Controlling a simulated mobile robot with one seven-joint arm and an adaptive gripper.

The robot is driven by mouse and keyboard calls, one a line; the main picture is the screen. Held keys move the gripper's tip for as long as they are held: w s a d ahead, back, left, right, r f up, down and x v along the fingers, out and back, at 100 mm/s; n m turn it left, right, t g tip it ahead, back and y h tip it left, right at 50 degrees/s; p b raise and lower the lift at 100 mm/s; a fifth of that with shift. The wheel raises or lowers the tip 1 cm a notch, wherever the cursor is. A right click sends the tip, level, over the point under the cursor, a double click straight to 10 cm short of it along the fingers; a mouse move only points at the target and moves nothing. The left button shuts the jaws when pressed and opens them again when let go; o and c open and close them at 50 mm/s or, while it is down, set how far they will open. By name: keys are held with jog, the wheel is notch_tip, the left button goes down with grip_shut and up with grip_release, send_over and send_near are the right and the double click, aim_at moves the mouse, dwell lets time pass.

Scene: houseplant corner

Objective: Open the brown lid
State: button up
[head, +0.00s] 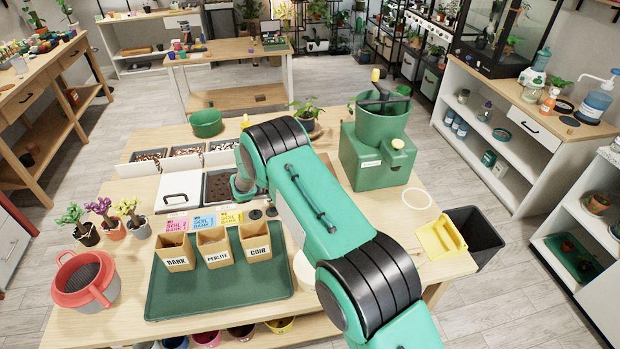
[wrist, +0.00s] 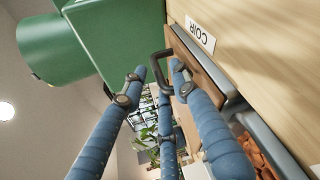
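The brown lid (wrist: 200,68) shows in the wrist view on a grey-rimmed bin, beside a pale wood surface with an upside-down COIR label (wrist: 200,35). Its dark loop handle (wrist: 157,62) stands out from the lid toward my gripper. My gripper (wrist: 158,70) has blue fingers spread apart, with the handle at or between the tips. A gap shows between the fingers, and I cannot tell whether any touches the handle. The lid looks closed. In the head view my arm hides the gripper and most of the lid.
A green machine (head: 376,160) stands close on the right of the bins. A white lid (head: 180,190) and a dark open bin (head: 218,186) lie left. A green tray (head: 220,295) with BARK, PERLITE and COIR boxes is in front. A plant (head: 306,110) stands behind.

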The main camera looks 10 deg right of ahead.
jog(key=shift+f, duration=0.15)
grip_shut()
